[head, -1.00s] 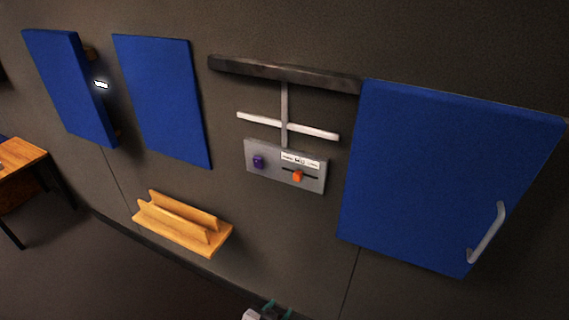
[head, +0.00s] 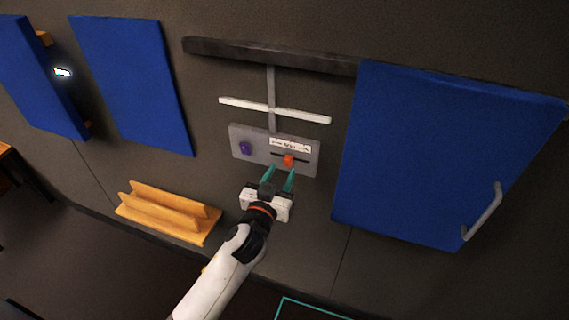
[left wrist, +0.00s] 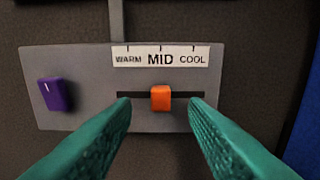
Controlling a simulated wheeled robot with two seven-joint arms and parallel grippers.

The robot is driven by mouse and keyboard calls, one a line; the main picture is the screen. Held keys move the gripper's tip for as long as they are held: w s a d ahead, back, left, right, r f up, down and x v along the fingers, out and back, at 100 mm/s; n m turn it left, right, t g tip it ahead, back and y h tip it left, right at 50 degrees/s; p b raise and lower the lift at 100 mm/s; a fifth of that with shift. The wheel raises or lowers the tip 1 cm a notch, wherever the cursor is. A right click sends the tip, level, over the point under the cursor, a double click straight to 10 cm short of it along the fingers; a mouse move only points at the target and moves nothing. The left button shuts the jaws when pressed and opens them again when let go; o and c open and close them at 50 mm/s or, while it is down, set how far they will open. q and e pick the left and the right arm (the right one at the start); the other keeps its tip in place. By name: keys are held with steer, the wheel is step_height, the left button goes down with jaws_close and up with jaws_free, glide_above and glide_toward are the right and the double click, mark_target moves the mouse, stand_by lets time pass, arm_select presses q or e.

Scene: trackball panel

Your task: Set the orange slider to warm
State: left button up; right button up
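The orange slider (left wrist: 161,98) sits in a dark horizontal slot on a grey panel (head: 303,146), below the MID mark. It also shows in the head view (head: 288,160). A white label (left wrist: 160,57) above the slot reads WARM at left, MID in the middle and COOL at right. My left gripper (head: 280,175) is open, its two teal fingers in front of the panel. In the left wrist view the fingertips (left wrist: 160,104) are on either side of the slider with gaps, not touching it. My right gripper is not in view.
A purple knob (left wrist: 55,94) is on the panel's left. A white crossbar (head: 300,116) and dark shelf (head: 260,56) are above. A blue door (head: 440,150) with a grey handle (head: 482,212) is at right. A wooden rack (head: 165,222) is below left.

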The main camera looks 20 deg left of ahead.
mark_target(287, 163)
arm_select(q)
steer(key=shift+w+d, duration=0.1)
steer(key=shift+w, duration=1.7)
jaws_close()
